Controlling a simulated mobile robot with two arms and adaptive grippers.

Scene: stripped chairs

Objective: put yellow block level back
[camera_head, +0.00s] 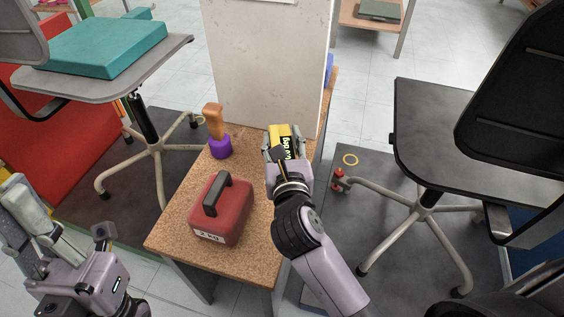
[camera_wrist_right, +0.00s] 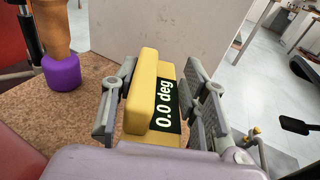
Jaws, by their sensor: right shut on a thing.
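The yellow block level (camera_head: 280,132) is between the fingers of my right gripper (camera_head: 284,149), over the far right part of the cork-topped bench (camera_head: 175,236). In the right wrist view the level (camera_wrist_right: 143,88) sits between both finger pads of the gripper (camera_wrist_right: 155,100). Its black display reads "0.0 deg". Whether its underside touches the bench top is hidden. My left gripper (camera_head: 68,240) is at the lower left, empty, with its fingers apart, away from the level.
A red weight-like block with a dark handle (camera_head: 222,212) stands left of my right gripper. A purple-based tool with an orange handle (camera_head: 218,135) stands behind it. A pale upright panel (camera_head: 262,60) closes off the back. Office chairs stand on both sides.

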